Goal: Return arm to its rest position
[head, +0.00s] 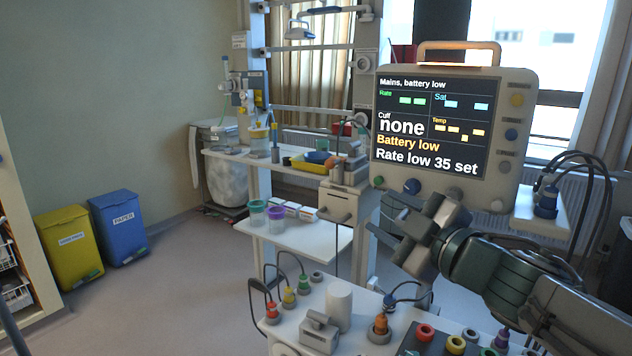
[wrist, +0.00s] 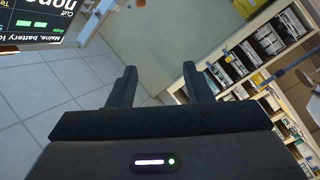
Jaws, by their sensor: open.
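My gripper (wrist: 160,82) shows in the wrist view with its two dark fingers apart and nothing between them. Beyond the fingers are floor tiles, a pale wall and shelves, so it points into open space. In the head view my arm reaches in from the lower right, bent, with its grey wrist end in front of the monitor's (head: 450,120) lower edge. The fingers are hard to make out there, and I cannot tell how far the wrist is from the monitor.
A worktop (head: 300,318) with coloured connectors and cables lies below my arm. A side shelf (head: 300,238) holds cups and small boxes. Yellow (head: 70,245) and blue (head: 118,227) bins stand at left. Shelves (wrist: 255,65) show in the wrist view. Floor at left is clear.

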